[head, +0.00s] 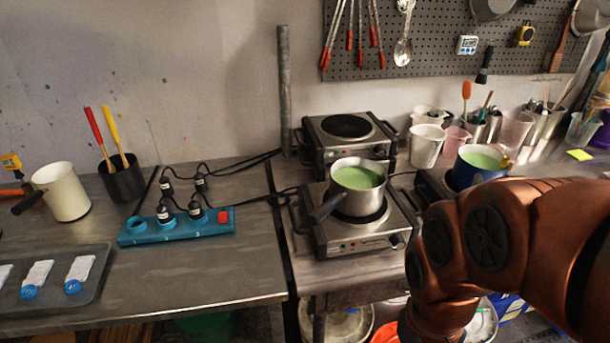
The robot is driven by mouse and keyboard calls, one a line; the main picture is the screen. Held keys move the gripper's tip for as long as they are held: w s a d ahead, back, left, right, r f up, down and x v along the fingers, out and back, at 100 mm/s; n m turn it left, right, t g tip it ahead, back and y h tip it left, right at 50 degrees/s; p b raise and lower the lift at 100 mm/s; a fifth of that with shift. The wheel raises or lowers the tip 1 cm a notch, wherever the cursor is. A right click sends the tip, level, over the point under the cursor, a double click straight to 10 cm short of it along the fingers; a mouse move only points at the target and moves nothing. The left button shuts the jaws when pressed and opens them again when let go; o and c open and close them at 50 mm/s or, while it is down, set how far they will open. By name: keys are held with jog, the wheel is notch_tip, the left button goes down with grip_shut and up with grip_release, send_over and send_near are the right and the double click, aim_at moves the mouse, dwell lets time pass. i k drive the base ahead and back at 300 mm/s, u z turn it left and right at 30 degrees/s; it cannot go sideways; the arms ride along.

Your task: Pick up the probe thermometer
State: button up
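I cannot pick out the probe thermometer for certain. A small white device with a display (467,45) hangs on the pegboard at the upper right; I cannot tell whether it is a timer or a thermometer. A saucepan of green liquid (357,187) stands on the front hotplate (365,232). A blue pot of green liquid (478,166) is at the right, partly behind my copper arm. My arm crosses the lower right, and my gripper does not show.
A blue power strip (176,227) with black plugs and cables lies on the left bench. A white pot (61,191), a black tool cup (122,178) and a grey tray (60,280) are also there. Cups and tool holders crowd the back right.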

aim_at(10, 161)
jog(key=u, duration=2.55)
jog(key=i, duration=1.2)
jog(key=u, duration=0.25)
jog(key=i, duration=1.5)
jog(key=z, duration=0.85)
